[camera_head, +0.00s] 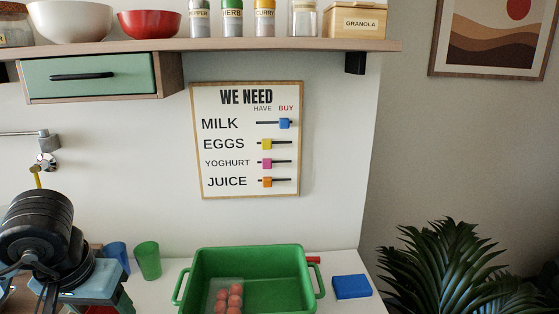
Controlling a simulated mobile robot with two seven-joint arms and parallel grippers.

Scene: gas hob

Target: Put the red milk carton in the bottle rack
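No red milk carton and no bottle rack can be made out in the head view. A small red piece (314,260) shows behind the right end of the green crate (250,254); I cannot tell what it is. Black parts of my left arm fill the lower left, and my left gripper (38,288) is at the bottom edge there, its fingers too hidden to read. It is beside a light blue and green object (95,280), and I cannot tell whether they touch. My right gripper is not in view.
The green crate holds a pack of eggs (228,298). A blue cup (117,256) and a green cup (147,260) stand left of it; a blue block (352,287) lies right. A shelf (340,46) overhangs the back. A plant (450,265) stands beyond the worktop's right edge.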

